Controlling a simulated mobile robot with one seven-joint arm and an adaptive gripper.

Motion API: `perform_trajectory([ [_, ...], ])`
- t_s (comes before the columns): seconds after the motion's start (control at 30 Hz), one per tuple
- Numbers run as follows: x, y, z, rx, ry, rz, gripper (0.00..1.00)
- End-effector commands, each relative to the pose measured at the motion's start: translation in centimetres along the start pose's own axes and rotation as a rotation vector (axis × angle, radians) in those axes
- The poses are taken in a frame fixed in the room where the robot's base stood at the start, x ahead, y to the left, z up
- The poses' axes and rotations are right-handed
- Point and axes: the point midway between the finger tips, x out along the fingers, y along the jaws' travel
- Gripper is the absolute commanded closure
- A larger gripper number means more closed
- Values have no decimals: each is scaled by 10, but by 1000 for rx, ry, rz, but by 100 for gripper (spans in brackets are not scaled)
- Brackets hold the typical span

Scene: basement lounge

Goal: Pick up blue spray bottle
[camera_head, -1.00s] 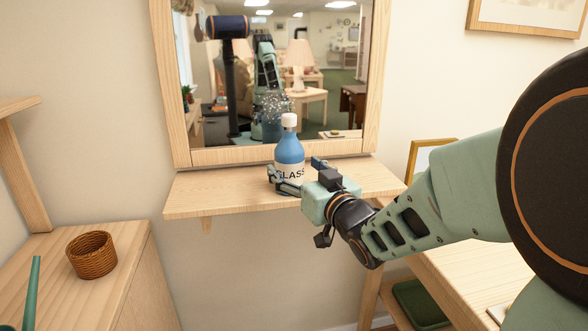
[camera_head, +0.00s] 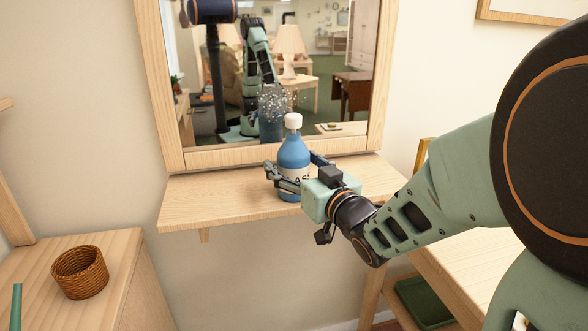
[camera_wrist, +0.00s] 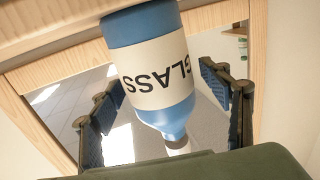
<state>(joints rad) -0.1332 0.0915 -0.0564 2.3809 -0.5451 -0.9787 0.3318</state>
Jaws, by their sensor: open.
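The blue spray bottle (camera_head: 293,154) has a white cap and a pale label reading GLASS. It stands upright on the wooden wall shelf (camera_head: 200,205) in front of the mirror. My gripper (camera_head: 295,178) is open around the bottle, with one finger on its left and the other on its right and behind it. In the wrist view the bottle (camera_wrist: 152,75) appears upside down between the two finger pads, with visible gaps on both sides. Part of the label is hidden by my gripper in the head view.
The wood-framed mirror (camera_head: 280,90) rises directly behind the shelf and reflects the room and my arm. A wicker basket (camera_head: 80,273) sits on a wooden cabinet at lower left. A wooden table (camera_head: 465,270) stands at right, with a green tray (camera_head: 425,300) below. The shelf's left part is clear.

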Motion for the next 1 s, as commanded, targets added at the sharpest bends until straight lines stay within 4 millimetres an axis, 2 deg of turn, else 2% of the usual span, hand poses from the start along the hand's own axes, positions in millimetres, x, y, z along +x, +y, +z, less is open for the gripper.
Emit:
perform_trajectory([
  [0.1,0,0,0,0,0,0,30],
  [0.7,0,0,0,0,0,0,96],
  [1.0,1,0,-4,-1,6,-1,98],
])
